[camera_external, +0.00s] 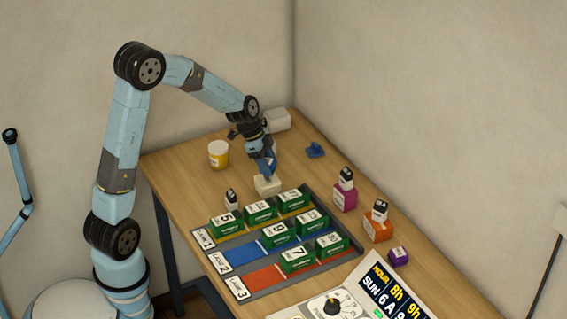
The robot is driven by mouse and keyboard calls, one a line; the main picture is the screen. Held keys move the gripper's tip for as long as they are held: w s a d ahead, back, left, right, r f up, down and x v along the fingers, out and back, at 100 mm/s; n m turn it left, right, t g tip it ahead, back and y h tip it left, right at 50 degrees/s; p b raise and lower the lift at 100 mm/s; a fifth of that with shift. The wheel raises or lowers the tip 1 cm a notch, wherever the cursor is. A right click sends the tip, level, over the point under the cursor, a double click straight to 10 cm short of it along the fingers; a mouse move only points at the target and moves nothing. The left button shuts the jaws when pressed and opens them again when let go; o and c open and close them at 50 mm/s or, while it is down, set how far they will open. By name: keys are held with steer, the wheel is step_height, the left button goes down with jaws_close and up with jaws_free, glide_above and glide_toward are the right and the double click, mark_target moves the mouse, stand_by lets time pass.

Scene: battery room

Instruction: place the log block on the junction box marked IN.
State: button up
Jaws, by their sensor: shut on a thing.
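My gripper (266,172) points down over the back part of the table. It is shut on a small blue piece (266,165), which may be the log block; the fingers partly hide it and I cannot read any mark on it. A cream box (268,187) is directly under the gripper, touching or very close to the held piece. A paler box (278,120) stands at the back edge, partly behind the arm. No IN mark is readable on either box, so I cannot tell which is the junction box marked IN.
A lane tray (245,257) with several green numbered blocks lies in front. A yellow-and-white tub (218,154) stands left. A blue piece (315,150), magenta box (345,199), orange box (378,229) and purple block (399,256) are right. A small black-and-white block (231,199) stands by the tray.

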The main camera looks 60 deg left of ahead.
steer(key=shift+f, duration=1.45)
steer(key=o, duration=1)
steer(key=shift+o, duration=0.2)
steer(key=v, duration=1.2)
steer(key=s+d+r+n+y, duration=0.1)
steer(key=s+d+r+n, duration=0.1)
steer(key=s+d+r, duration=0.4)
steer(key=s+d+r+n+y, duration=0.1)
steer(key=s+d+r+n, duration=0.2)
steer(key=s, duration=0.5)
steer(key=s+d+r+n+t, duration=0.1)
steer(key=s+n, duration=0.1)
steer(key=s, duration=0.6)
steer(key=s+d+r+n+t+y, duration=0.1)
steer(key=s+d+n, duration=0.1)
steer(key=s, duration=0.6)
steer(key=shift+r, duration=0.3)
